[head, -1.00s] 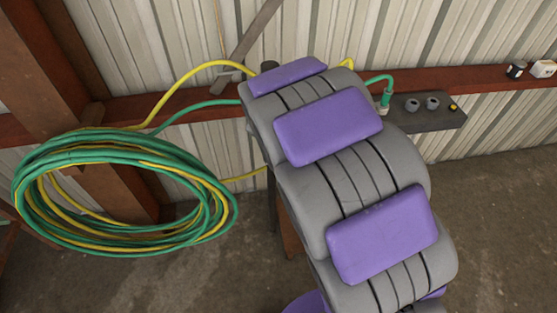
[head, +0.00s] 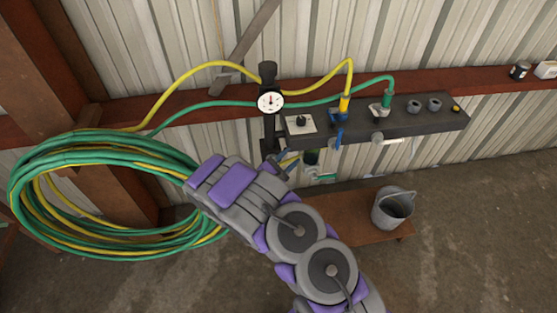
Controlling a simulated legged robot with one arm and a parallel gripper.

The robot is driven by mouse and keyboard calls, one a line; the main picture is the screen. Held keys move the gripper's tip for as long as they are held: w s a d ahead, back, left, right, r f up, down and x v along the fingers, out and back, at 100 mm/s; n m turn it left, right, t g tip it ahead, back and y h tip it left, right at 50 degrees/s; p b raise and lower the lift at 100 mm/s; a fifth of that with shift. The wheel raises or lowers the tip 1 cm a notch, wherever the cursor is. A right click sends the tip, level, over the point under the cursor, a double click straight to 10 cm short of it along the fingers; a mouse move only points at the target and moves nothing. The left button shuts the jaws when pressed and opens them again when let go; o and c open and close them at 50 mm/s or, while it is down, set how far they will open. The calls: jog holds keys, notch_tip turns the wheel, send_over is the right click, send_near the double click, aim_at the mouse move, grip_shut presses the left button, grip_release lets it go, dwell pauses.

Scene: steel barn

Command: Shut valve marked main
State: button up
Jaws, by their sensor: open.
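No label reading "main" can be read, so I cannot tell which valve bears that mark. A dark manifold (head: 430,119) runs along the wall. A blue lever (head: 338,139) hangs under its yellow-hose fitting, and a white lever (head: 391,140) points right below its green-hose fitting. A white plate with a black knob (head: 300,123) sits at its left end. Below, a small green handle (head: 325,177) and blue and yellow parts (head: 289,161) show partly behind my arm. My arm reaches up from the bottom to below left of the manifold.
A round gauge (head: 270,101) is on a black upright pipe left of the manifold. Coiled green and yellow hoses (head: 70,153) hang at left, close to my arm. A grey bucket (head: 390,210) stands on a low brown bench (head: 345,222). Concrete floor at right is clear.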

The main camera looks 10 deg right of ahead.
jog(key=w+a+f+n+t+y, duration=0.1)
jog(key=a+f+n+t+y, duration=0.2)
jog(key=a+f, duration=0.45)
jog(key=b+x, duration=0.2)
jog(key=x, duration=0.5)
jog(key=shift+w+d, duration=0.15)
jog(key=shift+d, duration=0.25)
jog(key=shift+c, duration=0.4)
jog(key=shift+d, duration=0.25)
jog(key=c, duration=0.4)
grip_shut()
jog(key=shift+f, duration=0.1)
